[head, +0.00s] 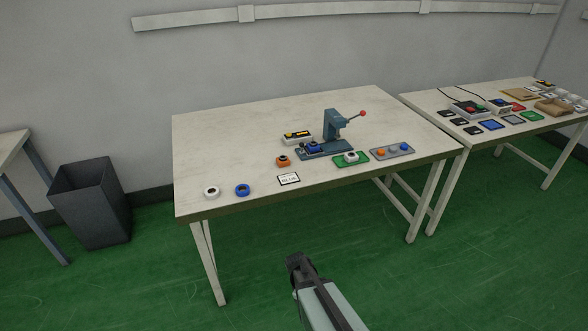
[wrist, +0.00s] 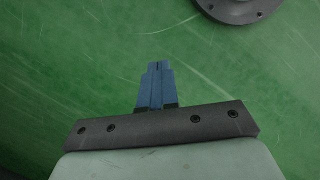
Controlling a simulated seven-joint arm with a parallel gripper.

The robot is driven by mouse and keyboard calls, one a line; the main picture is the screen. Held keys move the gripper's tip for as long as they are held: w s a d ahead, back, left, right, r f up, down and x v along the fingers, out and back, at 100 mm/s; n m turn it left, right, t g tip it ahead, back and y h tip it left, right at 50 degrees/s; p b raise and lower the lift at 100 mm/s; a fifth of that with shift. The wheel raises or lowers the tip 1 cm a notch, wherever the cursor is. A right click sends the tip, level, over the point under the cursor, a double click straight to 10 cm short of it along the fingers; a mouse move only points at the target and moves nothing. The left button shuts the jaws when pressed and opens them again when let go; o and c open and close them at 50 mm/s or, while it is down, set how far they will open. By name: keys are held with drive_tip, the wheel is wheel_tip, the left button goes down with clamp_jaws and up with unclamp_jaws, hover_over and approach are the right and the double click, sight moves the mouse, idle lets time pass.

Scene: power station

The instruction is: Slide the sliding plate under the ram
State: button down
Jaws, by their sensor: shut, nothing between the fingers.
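A teal press with a red-knobbed lever stands on the middle table; its ram (head: 335,124) is the upright part. The sliding plate looks to be the blue piece (head: 314,147) on the press base, left of the ram, though it is small in the head view. My gripper (head: 294,260) is in front of the table, over the green floor, well away from the press. In the wrist view my gripper (wrist: 158,66) has its two blue fingers closed together with nothing between them. The press is not in the wrist view.
Around the press are an orange block (head: 283,161), a yellow-black box (head: 297,138), a green mat (head: 351,158) with a white piece, and a grey tray (head: 392,151). White (head: 211,191) and blue (head: 242,190) rings lie at left.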

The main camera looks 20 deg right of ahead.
drive_tip(key=w+d+r+n+t+h, duration=0.1)
drive_tip(key=w+d+r+n, duration=0.2)
drive_tip(key=w+d+r, duration=0.4)
drive_tip(key=w+d+r+n+t+h, duration=0.1)
drive_tip(key=w+d+r+n, duration=0.2)
drive_tip(key=w+r, duration=0.45)
drive_tip(key=w+d+r+n+t+h, duration=0.1)
drive_tip(key=w+d+r+n, duration=0.1)
drive_tip(key=w+d+r, duration=0.3)
drive_tip(key=w+d+r+n+h, duration=0.1)
drive_tip(key=w+d+r+n, duration=0.1)
drive_tip(key=w+r, duration=0.35)
drive_tip(key=w+d+r+n+t+h, duration=0.15)
drive_tip(key=w+d+r, duration=0.25)
drive_tip(key=r, duration=0.4)
drive_tip(key=w+a+r, duration=0.5)
drive_tip(key=w+a, duration=0.4)
drive_tip(key=w, duration=0.1)
drive_tip(key=w+a+r, duration=0.4)
drive_tip(key=w+a, duration=0.6)
drive_tip(key=shift+a+r, duration=0.15)
drive_tip(key=shift+r, duration=0.25)
drive_tip(key=shift+f, duration=0.1)
